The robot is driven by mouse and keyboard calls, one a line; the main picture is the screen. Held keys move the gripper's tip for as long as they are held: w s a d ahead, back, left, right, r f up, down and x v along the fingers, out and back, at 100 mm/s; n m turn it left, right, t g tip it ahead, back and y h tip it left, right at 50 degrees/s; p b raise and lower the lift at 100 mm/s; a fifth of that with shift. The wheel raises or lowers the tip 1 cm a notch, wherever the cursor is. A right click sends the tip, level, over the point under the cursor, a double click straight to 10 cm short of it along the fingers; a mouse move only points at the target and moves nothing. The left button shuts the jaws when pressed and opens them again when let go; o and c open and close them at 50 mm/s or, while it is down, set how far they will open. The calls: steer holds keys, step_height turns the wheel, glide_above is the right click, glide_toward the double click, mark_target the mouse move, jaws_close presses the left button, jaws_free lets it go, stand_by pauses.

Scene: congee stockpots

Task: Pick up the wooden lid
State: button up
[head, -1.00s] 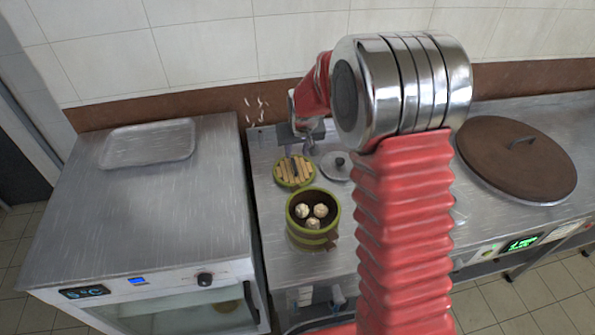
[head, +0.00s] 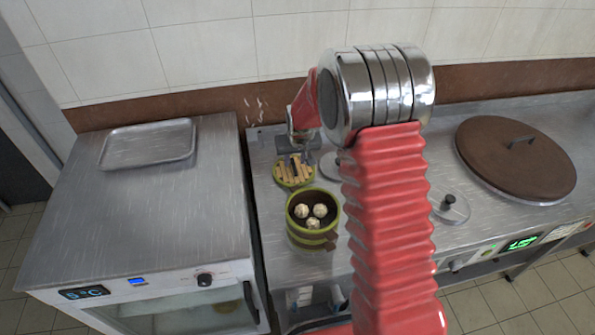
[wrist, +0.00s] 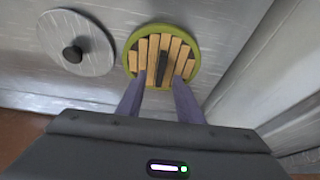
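The wooden lid (head: 294,171) is a round disc of pale slats with a green rim and a dark bar handle, lying flat on the steel counter behind the steamer basket. In the wrist view the lid (wrist: 191,56) is just ahead of my gripper (wrist: 158,80). The two purple fingers are apart, with the dark handle between their lines and nothing held. In the head view my gripper (head: 295,152) is over the lid's far side, partly hidden by my arm. I cannot tell whether the fingers touch the lid.
A green-banded basket (head: 312,238) with three buns stands in front of the lid. A metal lid (wrist: 92,40) with a black knob lies beside it. Another metal lid (head: 450,210) and a large brown lid (head: 490,150) are further right. A tray (head: 147,143) is on the left unit.

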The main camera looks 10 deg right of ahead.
mark_target(294, 164)
steer(key=shift+x, duration=1.75)
steer(key=shift+c, duration=0.2)
jaws_close()
